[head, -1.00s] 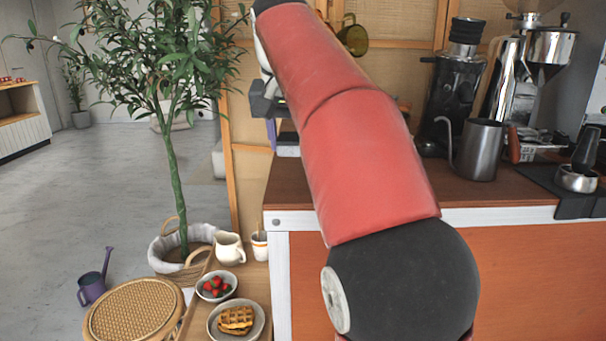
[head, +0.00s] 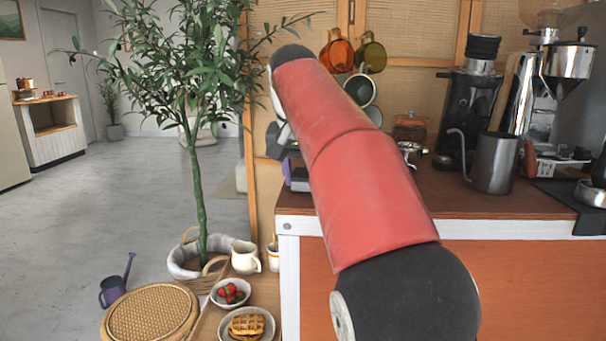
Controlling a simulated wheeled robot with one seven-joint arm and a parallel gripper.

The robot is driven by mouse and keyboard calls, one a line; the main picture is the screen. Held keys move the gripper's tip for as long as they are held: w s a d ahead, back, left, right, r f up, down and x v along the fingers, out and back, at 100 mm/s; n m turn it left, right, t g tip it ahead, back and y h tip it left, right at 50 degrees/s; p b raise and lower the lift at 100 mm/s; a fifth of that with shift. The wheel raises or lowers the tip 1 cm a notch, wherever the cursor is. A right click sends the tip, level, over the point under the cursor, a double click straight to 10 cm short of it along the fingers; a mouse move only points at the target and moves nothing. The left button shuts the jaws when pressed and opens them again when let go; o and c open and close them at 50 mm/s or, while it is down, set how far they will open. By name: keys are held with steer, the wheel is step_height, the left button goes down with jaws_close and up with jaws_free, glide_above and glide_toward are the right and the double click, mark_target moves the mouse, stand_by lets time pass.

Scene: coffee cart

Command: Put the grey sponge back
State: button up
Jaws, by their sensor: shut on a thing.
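My red arm reaches forward over the left end of the brown counter (head: 455,196) and blocks part of the view. Only a dark and pale part of my gripper (head: 278,140) shows, left of the arm's far end and above the counter's left end. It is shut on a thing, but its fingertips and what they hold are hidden. I cannot make out the grey sponge in this view. A small grey and purple object (head: 298,178) shows at the counter's left end, below my gripper, partly covered by the arm; I cannot tell what it is.
Orange and green mugs (head: 338,55) hang behind the counter. A grinder (head: 468,110), a steel kettle (head: 493,163) and a portafilter (head: 410,152) stand right of my arm. A tall plant (head: 196,170) is close on the left. A waffle plate (head: 247,328) and a strawberry bowl (head: 230,293) sit low in front.

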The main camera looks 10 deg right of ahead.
steer(key=o, duration=0.9)
steer(key=shift+f, duration=0.1)
steer(key=shift+o, duration=0.2)
steer(key=s+p+v, duration=0.1)
steer(key=p+v, duration=0.1)
steer(key=v, duration=0.6)
steer(key=shift+n+y, duration=0.5)
steer(key=s+d+f, duration=0.2)
steer(key=s, duration=0.1)
steer(key=s+f, duration=0.1)
steer(key=f, duration=0.1)
steer(key=shift+s+d, duration=0.35)
steer(key=shift+d, duration=0.05)
steer(key=s+f+n, duration=0.1)
steer(key=s+f, duration=0.8)
steer(key=f, duration=0.3)
steer(key=s+a+f+n+t, duration=0.1)
steer(key=s+f+n, duration=0.1)
steer(key=s+f, duration=0.8)
step_height(320, 180, down, 2)
steer(key=shift+s+f+n+t+y, duration=0.15)
steer(key=shift+s+n+t+y, duration=0.15)
steer(key=shift+y, duration=0.1)
steer(key=shift+a, duration=0.1)
